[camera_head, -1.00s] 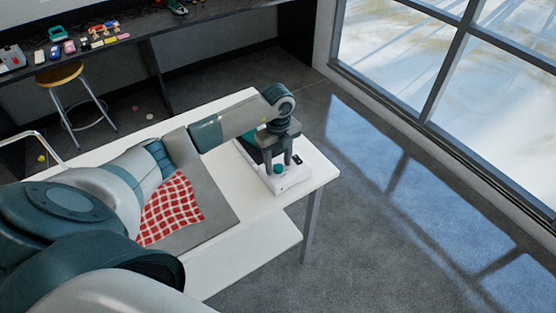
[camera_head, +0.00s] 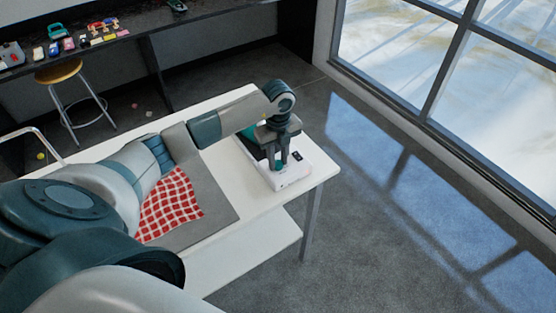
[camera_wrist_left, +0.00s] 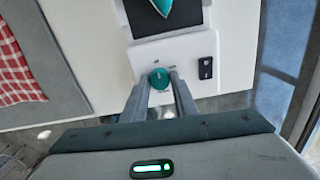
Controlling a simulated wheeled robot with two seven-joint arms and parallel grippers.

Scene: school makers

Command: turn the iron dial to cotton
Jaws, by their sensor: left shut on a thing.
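The iron station is a white base (camera_head: 291,178) at the right end of the white table; it also shows in the left wrist view (camera_wrist_left: 196,84). A teal dial (camera_wrist_left: 159,78) with a pale mark sits on the base. My left gripper (camera_head: 277,168) points down over the base. In the left wrist view the two fingertips (camera_wrist_left: 161,76) are shut on the dial, one on each side. A teal iron (camera_wrist_left: 146,20) rests on a dark plate behind the dial, partly cut off by the frame. Labels for the dial settings cannot be read. My right gripper is not in view.
A red checked cloth (camera_head: 170,207) lies on a grey mat (camera_head: 222,205) left of the base. A small black switch panel (camera_wrist_left: 205,68) sits right of the dial. A stool (camera_head: 62,74) and dark counter stand behind. The floor at right is clear.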

